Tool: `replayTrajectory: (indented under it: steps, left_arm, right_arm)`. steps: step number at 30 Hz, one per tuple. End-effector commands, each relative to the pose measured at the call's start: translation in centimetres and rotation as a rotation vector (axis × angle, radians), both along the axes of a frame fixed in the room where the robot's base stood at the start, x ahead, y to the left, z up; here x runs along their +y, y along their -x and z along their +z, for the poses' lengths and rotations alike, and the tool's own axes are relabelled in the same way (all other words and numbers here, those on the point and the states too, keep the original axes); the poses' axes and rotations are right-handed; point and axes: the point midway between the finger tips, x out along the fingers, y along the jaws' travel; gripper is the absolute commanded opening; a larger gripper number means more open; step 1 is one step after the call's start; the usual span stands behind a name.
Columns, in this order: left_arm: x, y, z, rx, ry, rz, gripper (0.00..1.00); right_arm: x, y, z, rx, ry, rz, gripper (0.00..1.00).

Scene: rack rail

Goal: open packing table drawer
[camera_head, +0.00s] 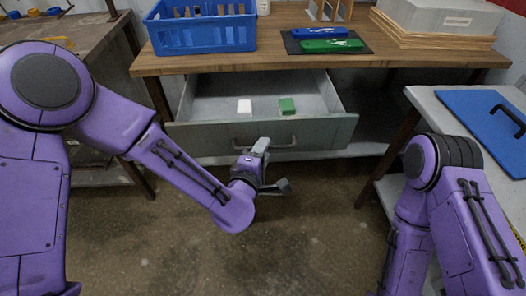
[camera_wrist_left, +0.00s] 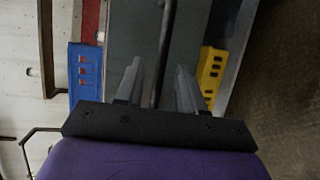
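Contact with the bar cannot be told. My right gripper is out of view; only that arm shows at right.
The wooden tabletop (camera_head: 200,64) holds a blue crate (camera_head: 200,32), a dark mat with a blue and a green tool, and stacked boards. A side table (camera_head: 440,105) with a blue panel (camera_head: 482,112) stands at right, a bench at left. The floor before the drawer is clear.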

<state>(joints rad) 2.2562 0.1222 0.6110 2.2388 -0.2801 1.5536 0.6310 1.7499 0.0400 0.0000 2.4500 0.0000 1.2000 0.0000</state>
Motion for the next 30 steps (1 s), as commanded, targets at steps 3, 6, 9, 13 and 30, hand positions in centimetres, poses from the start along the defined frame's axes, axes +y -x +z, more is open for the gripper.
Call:
replayTrajectory:
  steps: [3,6,9,13,30]
  left_arm:
    - [0.1,0.2,0.1,0.0,0.0,0.0,0.38]
    - [0.3,1.4,0.3,0.0,-0.001,-0.001,0.38]
    - [0.9,3.6,0.7,0.001,-0.001,-0.002,0.38]
    - [1.9,7.3,1.4,0.0,-0.002,-0.002,0.38]
    - [2.6,10.0,2.0,0.0,0.001,0.0,0.38]
  right_arm:
    - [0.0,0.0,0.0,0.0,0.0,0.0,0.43]
    - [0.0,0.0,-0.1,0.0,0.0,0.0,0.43]
    - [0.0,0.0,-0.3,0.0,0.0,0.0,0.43]
    - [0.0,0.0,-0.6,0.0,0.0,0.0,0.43]
    - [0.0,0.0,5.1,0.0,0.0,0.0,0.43]
